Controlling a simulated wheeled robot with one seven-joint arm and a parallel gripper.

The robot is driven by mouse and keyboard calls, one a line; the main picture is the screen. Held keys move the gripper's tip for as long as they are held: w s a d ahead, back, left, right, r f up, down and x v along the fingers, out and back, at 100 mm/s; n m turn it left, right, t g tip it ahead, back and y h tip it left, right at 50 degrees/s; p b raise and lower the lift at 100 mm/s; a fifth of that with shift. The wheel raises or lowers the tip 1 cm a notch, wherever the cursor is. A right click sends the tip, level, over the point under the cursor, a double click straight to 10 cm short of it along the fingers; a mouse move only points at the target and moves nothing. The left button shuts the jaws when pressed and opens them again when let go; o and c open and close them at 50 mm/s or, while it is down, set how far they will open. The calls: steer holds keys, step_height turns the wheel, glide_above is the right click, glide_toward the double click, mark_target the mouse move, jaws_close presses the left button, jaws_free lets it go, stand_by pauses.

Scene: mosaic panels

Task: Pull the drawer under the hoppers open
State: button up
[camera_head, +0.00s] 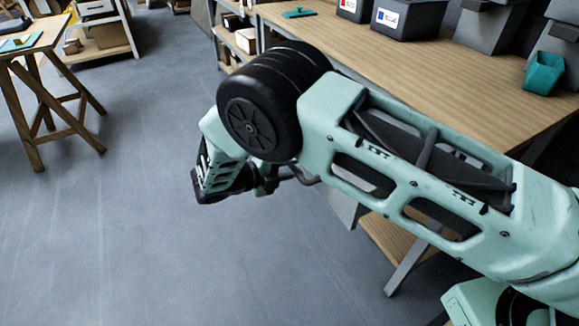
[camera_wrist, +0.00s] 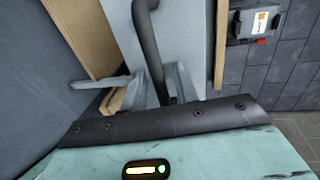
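In the wrist view a dark curved bar handle (camera_wrist: 150,50) stands in front of a pale grey front (camera_wrist: 190,40), which looks like the drawer's. My gripper's dark and mint body fills the bottom of that view. Grey finger-like pieces (camera_wrist: 178,84) show beside the handle's lower end. I cannot tell whether they touch it or how wide they stand. In the head view my gripper (camera_head: 264,182) is low, left of the workbench's front edge and mostly hidden by my arm. Part of a dark bar shows beside it. My arm hides the drawer front; the hoppers (camera_head: 490,28) stand on the bench at upper right.
The wooden workbench (camera_head: 450,85) carries dark bins (camera_head: 408,18) and a teal scoop-like container (camera_head: 543,73). A lower shelf (camera_head: 385,238) and grey leg (camera_head: 408,268) lie under my arm. A trestle table (camera_head: 35,45) stands at upper left. The grey floor (camera_head: 140,210) between is clear.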

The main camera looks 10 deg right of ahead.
steer(key=shift+a, duration=0.1)
steer(key=b+v, duration=0.2)
steer(key=v, duration=1.5)
steer(key=shift+s+a, duration=0.1)
